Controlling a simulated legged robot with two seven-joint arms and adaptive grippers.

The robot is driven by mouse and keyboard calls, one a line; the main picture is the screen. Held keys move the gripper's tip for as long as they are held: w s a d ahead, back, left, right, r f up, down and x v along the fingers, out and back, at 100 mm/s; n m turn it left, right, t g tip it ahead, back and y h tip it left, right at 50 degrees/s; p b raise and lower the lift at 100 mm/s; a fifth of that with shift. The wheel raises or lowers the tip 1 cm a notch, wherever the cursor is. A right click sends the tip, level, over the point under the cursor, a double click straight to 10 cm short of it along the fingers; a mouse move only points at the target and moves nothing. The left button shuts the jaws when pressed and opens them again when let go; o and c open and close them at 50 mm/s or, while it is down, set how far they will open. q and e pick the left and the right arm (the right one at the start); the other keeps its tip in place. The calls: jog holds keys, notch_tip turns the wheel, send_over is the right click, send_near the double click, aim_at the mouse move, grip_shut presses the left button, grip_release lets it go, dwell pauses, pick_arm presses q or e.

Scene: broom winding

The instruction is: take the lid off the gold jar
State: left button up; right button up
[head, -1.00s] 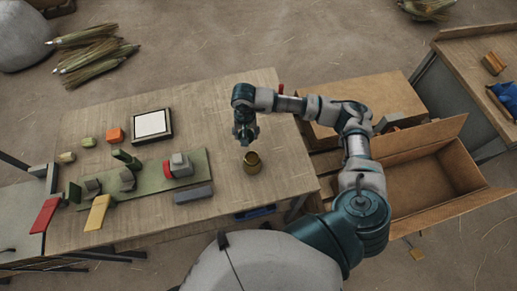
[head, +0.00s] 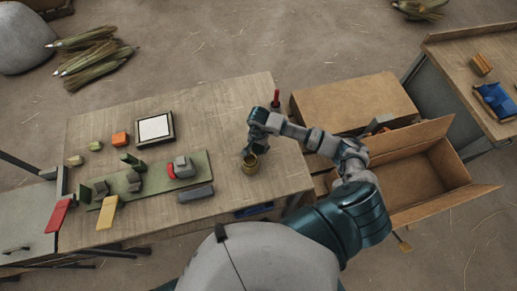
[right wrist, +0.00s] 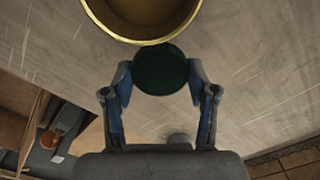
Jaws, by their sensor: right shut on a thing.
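The gold jar (head: 250,166) stands on the wooden table near its right front part. In the right wrist view the jar's gold rim (right wrist: 140,38) shows at the top, and I see into its hollow inside. My right gripper (head: 250,150) is just behind and over the jar in the head view. In the right wrist view its two fingers (right wrist: 160,82) are shut on a round dark green piece (right wrist: 160,70), which looks like the lid. This piece sits by the jar's rim; I cannot tell whether they touch. My left gripper is not in view.
The table (head: 220,115) holds a green board (head: 197,165) with grey blocks, a white framed panel (head: 154,129), a grey bar (head: 195,193) and a red-handled tool (head: 276,98). An open cardboard box (head: 410,185) stands at the right. Table space behind the jar is clear.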

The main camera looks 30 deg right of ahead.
aim_at(258, 147)
notch_tip(258, 147, down, 2)
jog(key=shift+f, duration=0.65)
jog(key=o, duration=1.3)
jog(key=shift+r, duration=0.3)
notch_tip(258, 147, up, 12)
jog(key=shift+f+b, duration=0.25)
jog(key=shift+b, duration=0.4)
